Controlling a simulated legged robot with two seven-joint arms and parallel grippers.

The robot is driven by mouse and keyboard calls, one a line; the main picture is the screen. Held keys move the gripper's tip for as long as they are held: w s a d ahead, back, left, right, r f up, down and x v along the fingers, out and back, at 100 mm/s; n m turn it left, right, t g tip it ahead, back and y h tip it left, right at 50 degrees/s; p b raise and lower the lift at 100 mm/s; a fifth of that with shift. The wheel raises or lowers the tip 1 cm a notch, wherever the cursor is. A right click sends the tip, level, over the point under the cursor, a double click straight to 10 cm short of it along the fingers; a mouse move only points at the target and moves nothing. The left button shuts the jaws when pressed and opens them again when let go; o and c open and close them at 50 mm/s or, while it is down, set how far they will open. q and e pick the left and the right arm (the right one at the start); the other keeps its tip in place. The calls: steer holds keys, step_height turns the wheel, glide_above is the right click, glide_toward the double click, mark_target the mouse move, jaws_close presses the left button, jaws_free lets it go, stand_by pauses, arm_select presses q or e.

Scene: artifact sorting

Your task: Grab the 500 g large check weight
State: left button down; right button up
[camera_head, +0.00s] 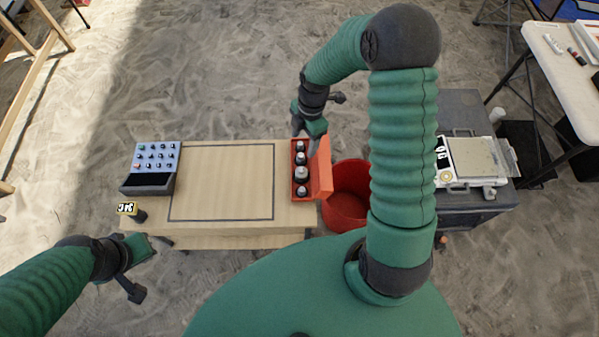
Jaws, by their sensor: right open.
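An open red case (314,198) stands at the right end of the wooden table, its lid raised on the right side. Several dark, knobbed check weights sit in a row inside it. The widest-looking weight (301,174) is third from the far end; no mass marking is readable, so I cannot confirm which is 500 g. My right gripper (307,132) is open at the far end of the case, near the farthest weight (300,146). Whether it touches anything is unclear. My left gripper (142,268) is low at the left, in front of the table and away from the case.
The wooden table (225,150) has a clear outlined area in its middle. A red bin (346,209) stands right of the case. A balance (470,160) sits on a grey cabinet (460,105).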

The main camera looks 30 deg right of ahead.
glide_toward(302, 169)
steer(key=f, duration=0.1)
steer(key=a+f, duration=0.1)
steer(key=f, duration=0.3)
steer(key=shift+w+a+f+b, duration=0.15)
steer(key=shift+w+a+b, duration=0.05)
steer(key=shift+w+b, duration=0.2)
steer(key=f, duration=0.5)
steer(key=shift+s+d+f, duration=0.1)
steer(key=shift+s+f, duration=0.2)
steer(key=shift+s, duration=0.1)
steer(key=shift+r, duration=0.1)
steer(key=shift+c, duration=1)
jaws_close()
